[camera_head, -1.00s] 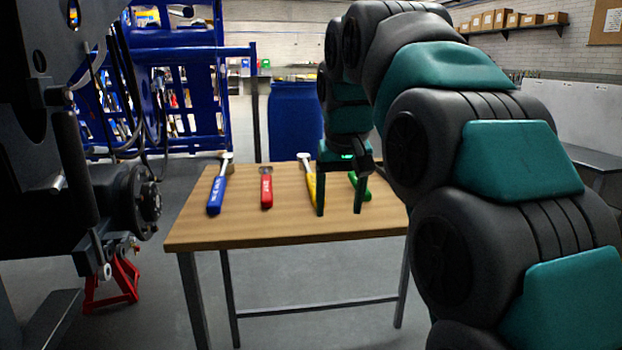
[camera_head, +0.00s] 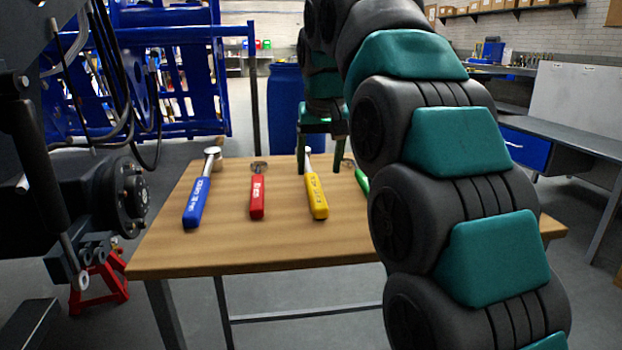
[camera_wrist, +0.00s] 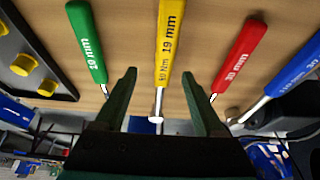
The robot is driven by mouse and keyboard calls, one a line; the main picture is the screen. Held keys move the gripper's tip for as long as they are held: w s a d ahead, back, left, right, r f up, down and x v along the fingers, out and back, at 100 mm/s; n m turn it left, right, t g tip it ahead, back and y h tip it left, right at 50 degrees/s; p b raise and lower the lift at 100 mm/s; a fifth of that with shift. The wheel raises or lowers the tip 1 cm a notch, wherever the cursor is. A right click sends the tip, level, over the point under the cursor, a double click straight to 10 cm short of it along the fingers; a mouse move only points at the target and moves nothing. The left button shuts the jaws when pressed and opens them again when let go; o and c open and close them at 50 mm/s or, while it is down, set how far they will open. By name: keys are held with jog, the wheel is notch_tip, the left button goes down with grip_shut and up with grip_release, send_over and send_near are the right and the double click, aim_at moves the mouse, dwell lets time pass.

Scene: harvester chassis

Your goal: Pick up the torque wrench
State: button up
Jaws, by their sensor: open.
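Several wrenches with coloured handles lie apart on the wooden table (camera_head: 225,252): blue (camera_head: 196,203), red (camera_head: 257,197), yellow (camera_head: 316,196) and green (camera_head: 361,179), the last partly hidden by my arm. The task does not say which colour. In the wrist view the yellow handle (camera_wrist: 170,45) reads "60 Nm 19 mm", and green (camera_wrist: 87,42), red (camera_wrist: 240,57) and blue (camera_wrist: 290,72) also show. My gripper (camera_head: 318,168) is open and empty over the table's far part. In the wrist view the yellow wrench lies between the fingers (camera_wrist: 158,73); no contact is visible.
A black piece with yellow knobs (camera_wrist: 38,60) shows at left in the wrist view. Dark machinery (camera_head: 95,200) and a red jack stand (camera_head: 100,283) are left of the table. A blue bin (camera_head: 284,105) stands behind it. The table's front strip is clear.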

aim_at(314, 185)
jog(key=shift+s+a+x, duration=0.15)
jog(key=shift+x, duration=1.3)
jog(key=shift+s+a+x, duration=0.15)
jog(key=shift+x, duration=1.35)
jog(key=shift+f, duration=0.1)
jog(key=shift+c, duration=0.3)
grip_shut()
